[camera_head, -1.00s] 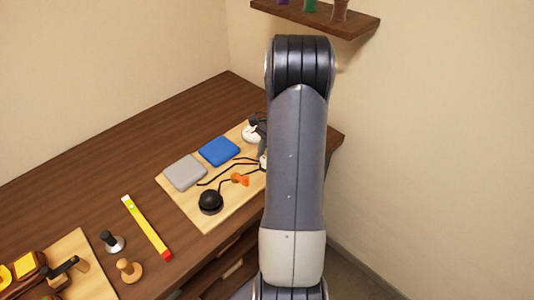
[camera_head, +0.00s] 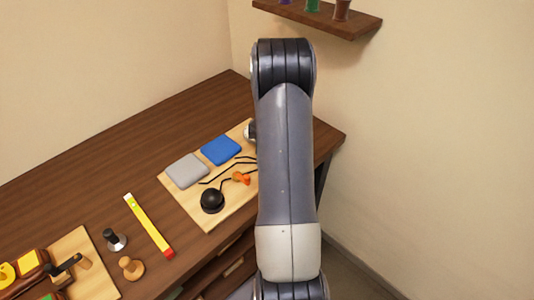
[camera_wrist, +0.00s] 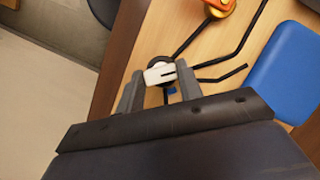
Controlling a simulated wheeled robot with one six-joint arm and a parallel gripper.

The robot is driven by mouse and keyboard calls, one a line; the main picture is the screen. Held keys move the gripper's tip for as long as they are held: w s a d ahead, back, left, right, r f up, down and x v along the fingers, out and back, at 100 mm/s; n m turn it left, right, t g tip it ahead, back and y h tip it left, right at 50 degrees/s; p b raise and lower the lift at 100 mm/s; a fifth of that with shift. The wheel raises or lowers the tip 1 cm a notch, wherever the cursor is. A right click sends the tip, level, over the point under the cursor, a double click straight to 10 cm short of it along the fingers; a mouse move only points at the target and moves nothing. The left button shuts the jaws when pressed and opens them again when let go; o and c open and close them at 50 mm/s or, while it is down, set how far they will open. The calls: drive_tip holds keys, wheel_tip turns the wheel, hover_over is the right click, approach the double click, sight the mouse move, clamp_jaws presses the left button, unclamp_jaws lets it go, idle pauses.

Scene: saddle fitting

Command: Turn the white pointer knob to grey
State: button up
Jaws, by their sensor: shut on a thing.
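The white pointer knob (camera_wrist: 158,75) shows in the wrist view between the two fingers of my gripper (camera_wrist: 160,88). A dark line marks its right side and a dark round base shows behind it. My gripper is shut on the knob. Black lines on the wooden board (camera_wrist: 202,48) run from near the knob up and to the right. A small blue patch shows just below the knob; I cannot tell what it is. No grey mark shows near the knob. In the head view my arm hides the gripper and the knob.
The board (camera_head: 213,215) carries a grey pad (camera_head: 187,171), a blue pad (camera_head: 221,150), a black ball-shaped knob (camera_head: 212,200) and an orange knob (camera_head: 241,178). A shelf (camera_head: 330,20) hangs on the wall.

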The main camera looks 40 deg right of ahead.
idle(0.3)
drive_tip(key=o, duration=1)
drive_tip(key=b+v, duration=0.1)
drive_tip(key=v, duration=0.9)
drive_tip(key=shift+w+r, duration=0.1)
drive_tip(key=shift+r, duration=0.3)
drive_tip(key=p+x, duration=0.1)
drive_tip(key=x, duration=1)
drive_tip(key=shift+d, duration=0.15)
